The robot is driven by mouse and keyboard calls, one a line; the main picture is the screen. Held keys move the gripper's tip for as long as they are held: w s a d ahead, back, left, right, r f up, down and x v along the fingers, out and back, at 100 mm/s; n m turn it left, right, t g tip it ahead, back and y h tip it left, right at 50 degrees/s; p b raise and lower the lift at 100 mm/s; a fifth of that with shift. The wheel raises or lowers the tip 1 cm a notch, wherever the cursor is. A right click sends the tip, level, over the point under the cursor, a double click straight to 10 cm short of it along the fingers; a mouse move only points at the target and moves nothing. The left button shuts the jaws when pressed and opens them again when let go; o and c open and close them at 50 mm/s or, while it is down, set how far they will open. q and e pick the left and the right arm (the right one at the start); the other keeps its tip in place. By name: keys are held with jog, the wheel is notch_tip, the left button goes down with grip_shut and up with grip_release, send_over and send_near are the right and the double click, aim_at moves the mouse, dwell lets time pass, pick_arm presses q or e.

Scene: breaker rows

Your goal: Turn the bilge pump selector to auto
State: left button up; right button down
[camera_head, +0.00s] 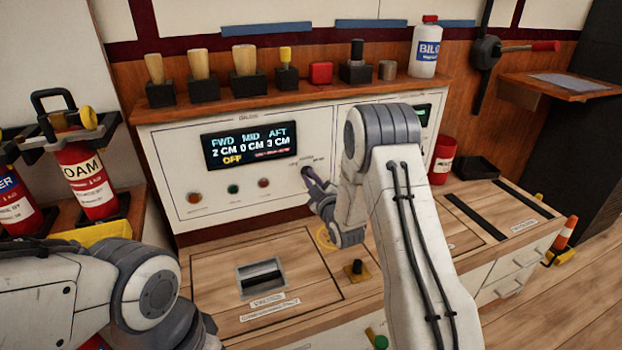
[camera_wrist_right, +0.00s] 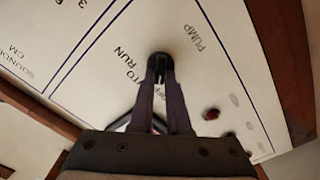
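The selector knob (camera_wrist_right: 159,60) is a dark round knob on the white pump panel (camera_head: 170,150). In the right wrist view it sits beside printed words that read "RUN" and "PUMP"; a partly covered word ends in "TO". My right gripper (camera_wrist_right: 160,78) has its two dark fingers close together, with their tips at the knob and seemingly shut on it. In the head view the right gripper (camera_head: 312,180) points at the panel right of the display (camera_head: 249,145), which shows "OFF" in yellow. The knob's pointer direction is hidden by the fingers. My left gripper is out of the head view; only its arm shows.
Small round lamps or buttons (camera_head: 233,188) lie on the panel left of the gripper. The shelf (camera_head: 215,106) above holds several handled blocks and a white bottle (camera_head: 425,48). Below is a wooden counter (camera_head: 215,262) with a recessed handle and a small dark knob (camera_head: 356,269).

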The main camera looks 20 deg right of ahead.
jog(key=shift+m, duration=0.3)
jog(key=shift+d+m, duration=0.15)
jog(key=shift+m, duration=1.9)
jog(key=shift+d+m, duration=0.1)
jog(key=shift+m, duration=1.95)
jog(key=c, duration=0.9)
grip_release()
jog(key=shift+r, duration=0.1)
jog(key=s+p, duration=0.1)
jog(key=s, duration=0.4)
jog(key=s+p, duration=0.1)
jog(key=s, duration=0.4)
jog(key=shift+s+d, duration=0.2)
jog(key=shift+s, duration=0.1)
